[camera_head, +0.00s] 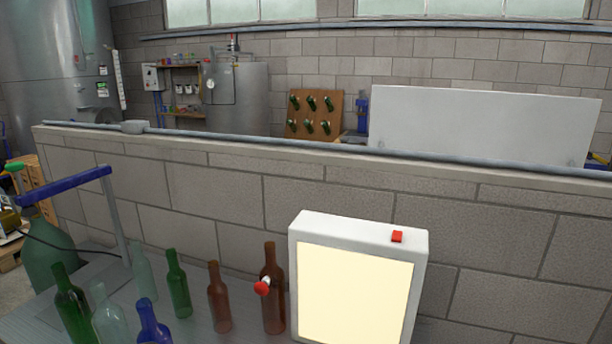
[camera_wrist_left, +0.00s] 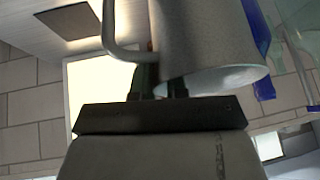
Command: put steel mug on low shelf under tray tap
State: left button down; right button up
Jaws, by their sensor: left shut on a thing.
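In the left wrist view a grey steel mug (camera_wrist_left: 205,40) hangs over the gripper, its handle to the left and its round end tilted toward the lower right. My left gripper (camera_wrist_left: 162,88) is shut on the mug; the fingers are partly hidden by it. Neither the mug nor either gripper shows in the head view. A small red knob (camera_head: 262,288) shows in front of a brown bottle (camera_head: 272,305); I cannot tell if it belongs to the tray tap. I cannot make out the low shelf.
Several bottles, among them a green one (camera_head: 178,285) and a blue one (camera_head: 151,328), stand on a grey bench (camera_head: 190,328). A lit panel (camera_head: 353,295) with a red switch stands right of them. A low block wall (camera_head: 330,195) runs behind. Blue glass (camera_wrist_left: 262,50) is near the mug.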

pick_arm(q)
jog(key=n, duration=0.1)
jog(key=r+n+y, duration=0.1)
jog(key=shift+w+d+r+n, duration=0.2)
jog(key=shift+w+d+n, duration=0.1)
jog(key=shift+d+n, duration=0.1)
jog(key=shift+r+n+y, duration=0.2)
jog(key=shift+n+y, duration=0.4)
jog(key=shift+a+r, duration=0.1)
